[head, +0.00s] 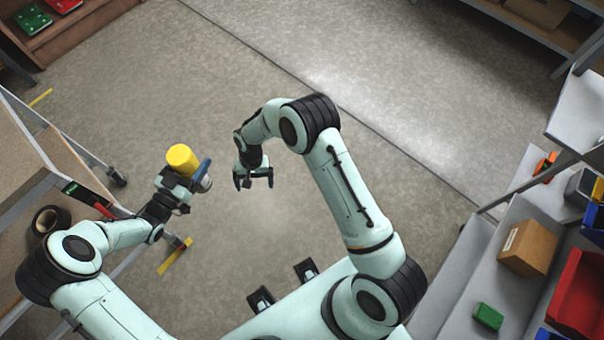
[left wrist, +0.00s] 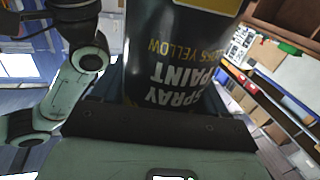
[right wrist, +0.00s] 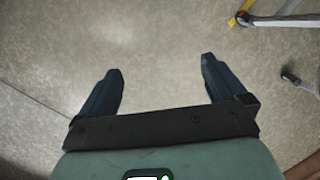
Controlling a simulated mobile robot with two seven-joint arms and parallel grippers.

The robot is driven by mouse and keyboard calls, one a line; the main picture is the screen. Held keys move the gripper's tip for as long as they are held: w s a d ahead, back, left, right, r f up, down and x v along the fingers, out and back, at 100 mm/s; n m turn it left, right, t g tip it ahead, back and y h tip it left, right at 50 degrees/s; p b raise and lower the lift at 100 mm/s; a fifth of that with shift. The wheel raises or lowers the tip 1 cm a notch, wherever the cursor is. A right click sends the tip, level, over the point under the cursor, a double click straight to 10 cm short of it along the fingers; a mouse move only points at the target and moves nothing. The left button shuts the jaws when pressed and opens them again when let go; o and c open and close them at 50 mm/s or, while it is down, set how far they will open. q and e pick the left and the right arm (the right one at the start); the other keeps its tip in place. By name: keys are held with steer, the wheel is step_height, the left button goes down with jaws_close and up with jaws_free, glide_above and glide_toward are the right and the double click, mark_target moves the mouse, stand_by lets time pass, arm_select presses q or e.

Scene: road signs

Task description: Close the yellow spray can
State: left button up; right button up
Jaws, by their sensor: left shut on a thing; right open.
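The spray can (head: 182,158) is in my left gripper (head: 190,175), held in the air left of centre in the head view. Its yellow end points up and left there. In the left wrist view the can's dark body (left wrist: 175,60) shows the words "SPRAY PAINT" upside down and a yellow band at the top edge. The fingers hide part of the can, and I cannot tell whether a cap is on it. My right gripper (head: 253,182) is open and empty, right of the can and apart from it. The right wrist view shows its fingers (right wrist: 161,66) spread over bare floor.
A bench (head: 20,165) with a black tape roll (head: 48,222) stands at the left, near my left arm. Shelves at the right hold a cardboard box (head: 527,248), a green box (head: 488,316) and a red bin (head: 580,295). The floor ahead is clear.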

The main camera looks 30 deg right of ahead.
steer(key=s+d+f+y, duration=0.1)
steer(key=s+f, duration=0.3)
steer(key=s, duration=0.2)
steer(key=s+d+f, duration=0.2)
steer(key=s+f, duration=0.2)
steer(key=s, duration=0.3)
arm_select(q)
steer(key=shift+r, duration=0.1)
arm_select(e)
steer(key=s+t, duration=0.1)
steer(key=s, duration=1.3)
steer(key=shift+d+r+n+y, duration=0.25)
steer(key=shift+r+n+y, duration=0.05)
steer(key=shift+n, duration=0.1)
arm_select(q)
steer(key=shift+r, duration=0.15)
steer(key=s+a+r+n+t+y, duration=0.1)
steer(key=a+n+t+y, duration=0.3)
steer(key=a+n+y, duration=0.1)
steer(key=s+a+r+n+t+y, duration=0.1)
steer(key=a+r+n+t+y, duration=0.1)
steer(key=a+n+t+y, duration=0.2)
steer(key=a+n+y, duration=0.2)
steer(key=a+y, duration=0.2)
steer(key=y, duration=0.2)
steer(key=shift+a+r, duration=0.25)
steer(key=shift+r, duration=0.05)
arm_select(e)
steer(key=shift+c, duration=0.3)
